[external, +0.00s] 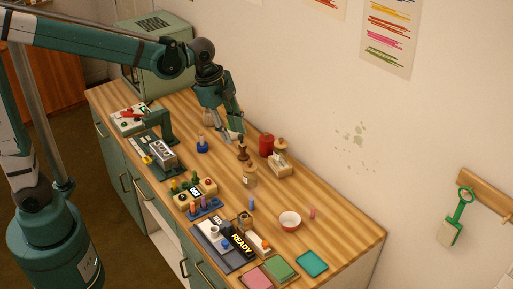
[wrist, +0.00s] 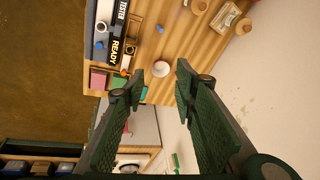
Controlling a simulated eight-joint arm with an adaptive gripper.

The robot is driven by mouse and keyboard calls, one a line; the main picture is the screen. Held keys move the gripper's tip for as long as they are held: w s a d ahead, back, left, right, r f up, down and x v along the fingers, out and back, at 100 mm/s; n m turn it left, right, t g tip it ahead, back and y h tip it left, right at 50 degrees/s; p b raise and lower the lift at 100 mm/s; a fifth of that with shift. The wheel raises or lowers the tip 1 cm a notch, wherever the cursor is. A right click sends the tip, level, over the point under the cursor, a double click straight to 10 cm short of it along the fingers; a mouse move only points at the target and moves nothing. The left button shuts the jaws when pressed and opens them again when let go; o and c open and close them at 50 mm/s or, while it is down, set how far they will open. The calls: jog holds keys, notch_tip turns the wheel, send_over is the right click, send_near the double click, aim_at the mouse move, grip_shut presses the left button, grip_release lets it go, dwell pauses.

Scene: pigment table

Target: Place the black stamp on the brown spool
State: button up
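My gripper (external: 231,134) hangs over the back half of the table in the external view. In the wrist view its two fingers (wrist: 160,75) are apart with nothing between them. A dark brown, waisted piece (external: 243,152) stands upright just below and right of the fingertips in the external view; it looks like the brown spool, and I cannot tell whether it touches them. A small wooden piece with a dark top (external: 245,218) stands by the READY sign; it may be the black stamp, but it is too small to be sure.
A red canister (external: 266,145), a labelled wooden box (external: 280,164) and a lidded jar (external: 249,176) stand near the gripper. A blue bottle (external: 202,145) is to its left. A white bowl (external: 289,221) and the READY sign (external: 241,243) are nearer the front.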

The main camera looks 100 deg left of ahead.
jog(key=s+d+r+n+t, duration=0.1)
jog(key=s+d, duration=0.3)
jog(key=d, duration=0.5)
jog(key=s+d+r+n+t, duration=0.15)
jog(key=s+d, duration=0.25)
jog(key=d, duration=0.5)
jog(key=s+d+f+n+t, duration=0.1)
jog(key=s+d+f+n, duration=0.2)
jog(key=s+d, duration=0.8)
jog(key=shift+s+d+f+t+h, duration=0.25)
jog(key=shift+d+f+t+h, duration=0.2)
jog(key=shift+d, duration=0.95)
jog(key=shift+f, duration=0.15)
notch_tip(320, 180, down, 9)
jog(key=b, duration=0.9)
jog(key=shift+f+b, duration=0.2)
jog(key=shift+b, duration=0.1)
